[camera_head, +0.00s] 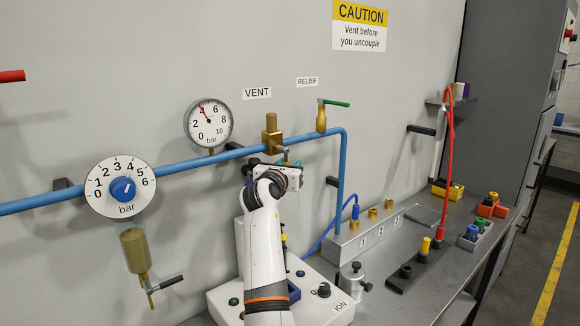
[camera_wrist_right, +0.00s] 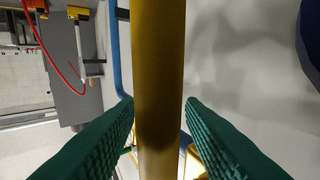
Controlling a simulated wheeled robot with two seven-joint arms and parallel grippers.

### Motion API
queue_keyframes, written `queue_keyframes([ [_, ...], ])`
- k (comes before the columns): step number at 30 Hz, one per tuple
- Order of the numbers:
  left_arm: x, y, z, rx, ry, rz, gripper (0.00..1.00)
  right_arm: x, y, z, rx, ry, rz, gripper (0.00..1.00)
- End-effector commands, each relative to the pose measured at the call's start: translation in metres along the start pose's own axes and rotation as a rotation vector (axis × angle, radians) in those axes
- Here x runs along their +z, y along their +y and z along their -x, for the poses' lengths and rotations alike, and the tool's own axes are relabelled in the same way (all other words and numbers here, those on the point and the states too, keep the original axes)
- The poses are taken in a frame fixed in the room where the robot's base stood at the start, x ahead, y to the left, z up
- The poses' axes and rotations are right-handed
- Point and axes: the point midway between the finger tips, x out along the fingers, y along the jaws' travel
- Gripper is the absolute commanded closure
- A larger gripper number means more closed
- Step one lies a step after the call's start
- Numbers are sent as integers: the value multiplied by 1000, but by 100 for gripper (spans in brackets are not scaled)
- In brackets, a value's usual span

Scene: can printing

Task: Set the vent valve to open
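The brass vent valve (camera_head: 272,133) sits on the blue pipe below the VENT label (camera_head: 257,93). My right gripper (camera_head: 285,163) is just below it, close to the pipe. My gripper and wrist cover the valve's lower part, so its handle position cannot be made out. In the right wrist view, a long brass-coloured bar (camera_wrist_right: 158,90) runs between the green ribbed fingers of my right gripper (camera_wrist_right: 160,103). The fingers stand apart on either side with gaps showing. Contact at the tips cannot be told. My left gripper is not in view.
A pressure gauge (camera_head: 209,123) has its needle near 4. The relief valve (camera_head: 321,118) with a green lever is to the right. A blue-knob dial (camera_head: 122,187) is at left. A white control box (camera_head: 335,306) and bench fittings lie below.

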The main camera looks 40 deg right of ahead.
Motion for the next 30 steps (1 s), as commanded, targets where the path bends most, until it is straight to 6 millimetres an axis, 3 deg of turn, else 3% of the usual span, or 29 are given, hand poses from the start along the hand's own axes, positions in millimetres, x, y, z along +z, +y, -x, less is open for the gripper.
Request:
queue_keyframes([
  [5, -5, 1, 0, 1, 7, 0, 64, 0, 0, 0, 0, 0, 0, 64],
  [12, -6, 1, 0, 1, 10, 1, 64, 0, 0, 0, 0, 0, 0, 100],
  [30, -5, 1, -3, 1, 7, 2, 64, 0, 4, -5, 2, 91, 66, 100],
])
